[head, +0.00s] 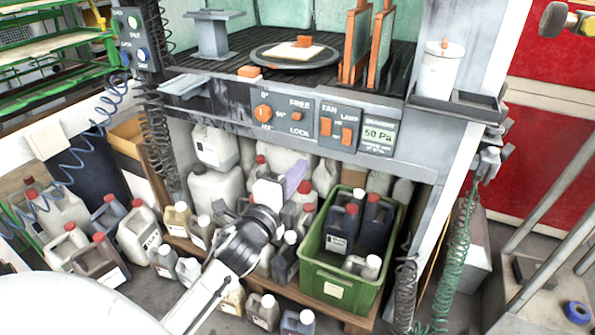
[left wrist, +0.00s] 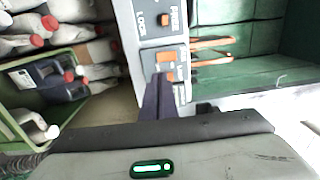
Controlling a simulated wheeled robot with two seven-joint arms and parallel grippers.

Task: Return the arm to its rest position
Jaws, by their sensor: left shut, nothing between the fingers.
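My left arm rises from the bottom middle of the head view. Its gripper (head: 297,172) is shut and empty, in front of the jugs below the booth's control panel. Its dark purple fingers (left wrist: 158,98) also show closed together in the left wrist view, over the switch panel. An orange block (head: 303,41) rests on a pale board (head: 284,51) on the round black turntable (head: 262,59) inside the booth, apart from my gripper. My right gripper is not in view.
The control panel (head: 225,108) spans the booth's front above my gripper. A green crate (head: 338,290) with bottles stands to the right of my arm. Several jugs crowd the floor and lower shelf. A white canister (head: 438,75) stands on the right ledge. Coiled hoses hang at both sides.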

